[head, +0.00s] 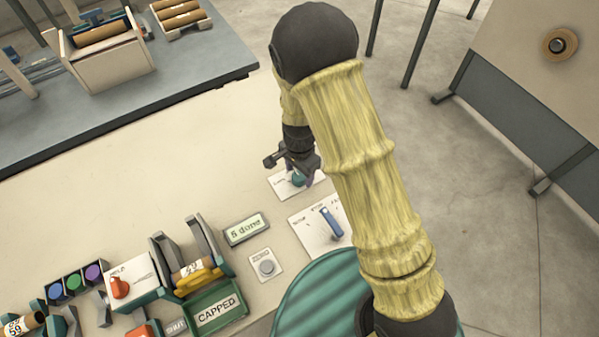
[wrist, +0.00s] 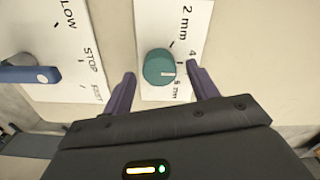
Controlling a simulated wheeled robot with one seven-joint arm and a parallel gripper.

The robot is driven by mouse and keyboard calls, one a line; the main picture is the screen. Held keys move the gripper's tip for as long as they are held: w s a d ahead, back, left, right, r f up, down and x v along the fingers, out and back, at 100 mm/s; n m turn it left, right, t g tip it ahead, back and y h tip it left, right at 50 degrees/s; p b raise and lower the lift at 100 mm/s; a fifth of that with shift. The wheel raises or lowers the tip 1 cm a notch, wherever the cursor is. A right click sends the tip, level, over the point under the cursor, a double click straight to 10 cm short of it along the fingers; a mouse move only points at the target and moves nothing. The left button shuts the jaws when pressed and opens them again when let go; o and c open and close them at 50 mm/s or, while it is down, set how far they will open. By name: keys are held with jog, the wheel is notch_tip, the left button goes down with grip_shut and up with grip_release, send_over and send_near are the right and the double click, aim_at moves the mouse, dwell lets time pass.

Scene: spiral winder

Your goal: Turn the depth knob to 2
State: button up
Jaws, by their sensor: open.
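The depth knob (wrist: 159,67) is a round teal knob on a white plate (wrist: 152,94) marked 2 mm, 4 and 6 mm in the wrist view. Its pale line points right, roughly toward the 4 mark; the exact angle is hard to tell. My gripper (wrist: 160,76) is open, with one purple finger on each side of the knob and a visible gap to both. How deep the fingertips reach is unclear. In the head view my gripper (head: 304,168) hangs over the knob (head: 298,180), hiding part of it and its plate.
A blue lever (head: 331,222) on a SLOW/STOP plate stands close beside the knob. A "5 done" display (head: 246,229), a grey button (head: 267,267), a green CAPPED tray (head: 216,310) and a red knob (head: 120,287) lie left and nearer. The table beyond the knob is bare.

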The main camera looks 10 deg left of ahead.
jog(key=shift+f, duration=0.55)
jog(key=shift+c, duration=0.5)
jog(key=c, duration=0.9)
jog(key=shift+n, duration=0.4)
jog(key=n, duration=0.5)
jog(key=shift+w, duration=0.1)
jog(key=n, duration=0.6)
jog(key=shift+a+r, duration=0.1)
